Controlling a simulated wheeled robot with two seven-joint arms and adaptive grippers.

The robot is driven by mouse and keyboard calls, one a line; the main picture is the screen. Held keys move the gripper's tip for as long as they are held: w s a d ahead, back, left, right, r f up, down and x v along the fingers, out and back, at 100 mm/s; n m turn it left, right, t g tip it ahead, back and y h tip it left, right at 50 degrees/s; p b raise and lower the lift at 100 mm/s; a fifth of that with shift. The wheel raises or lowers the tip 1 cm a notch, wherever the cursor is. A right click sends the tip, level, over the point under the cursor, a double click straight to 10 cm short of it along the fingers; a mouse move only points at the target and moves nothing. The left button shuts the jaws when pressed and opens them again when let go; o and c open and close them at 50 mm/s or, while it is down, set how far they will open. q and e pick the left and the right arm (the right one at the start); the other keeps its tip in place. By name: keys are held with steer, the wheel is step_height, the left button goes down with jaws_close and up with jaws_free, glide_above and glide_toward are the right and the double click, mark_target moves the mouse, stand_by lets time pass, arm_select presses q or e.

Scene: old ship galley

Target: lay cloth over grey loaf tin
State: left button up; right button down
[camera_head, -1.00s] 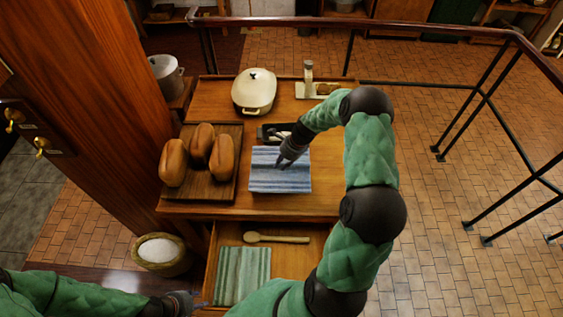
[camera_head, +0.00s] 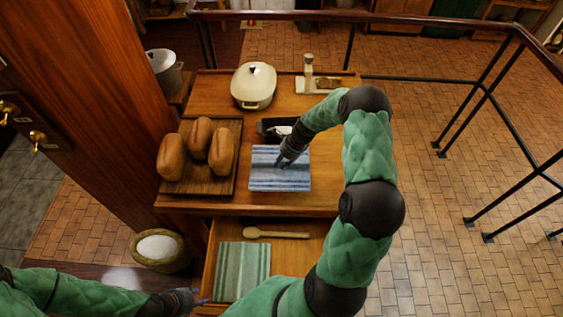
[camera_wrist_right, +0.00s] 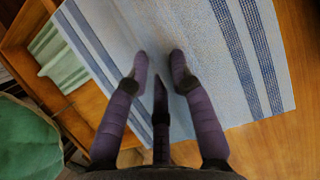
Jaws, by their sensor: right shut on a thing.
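A blue-and-white striped cloth (camera_head: 280,182) lies spread on the front right part of the wooden tabletop. In the right wrist view the cloth (camera_wrist_right: 207,95) fills much of the picture. My right gripper (camera_head: 282,163) reaches down onto it and is shut on the cloth; its fingers (camera_wrist_right: 160,62) press against the fabric. A dark rectangular thing that looks like the loaf tin (camera_head: 268,127) shows just behind the cloth's far edge. The arm hides part of it, and I cannot tell how far it reaches under the cloth. My left gripper (camera_head: 188,297) is low at the drawer's left edge; its fingers are unclear.
Several loaves (camera_head: 197,148) sit on a dark board (camera_head: 215,187) at left. A cream lidded pot (camera_head: 253,88) and a small stand (camera_head: 310,82) are at the back. The open drawer (camera_head: 288,260) holds a green striped towel (camera_head: 242,272) and a wooden spoon (camera_head: 276,234).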

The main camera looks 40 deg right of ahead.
steer(key=shift+f, duration=0.5)
stand_by(1.0)
steer(key=c, duration=1)
jaws_free()
steer(key=shift+r+p, duration=3.15)
steer(key=shift+r, duration=0.85)
steer(key=shift+f, duration=0.15)
step_height(320, 180, down, 7)
steer(key=b, duration=0.6)
steer(key=shift+f, duration=0.2)
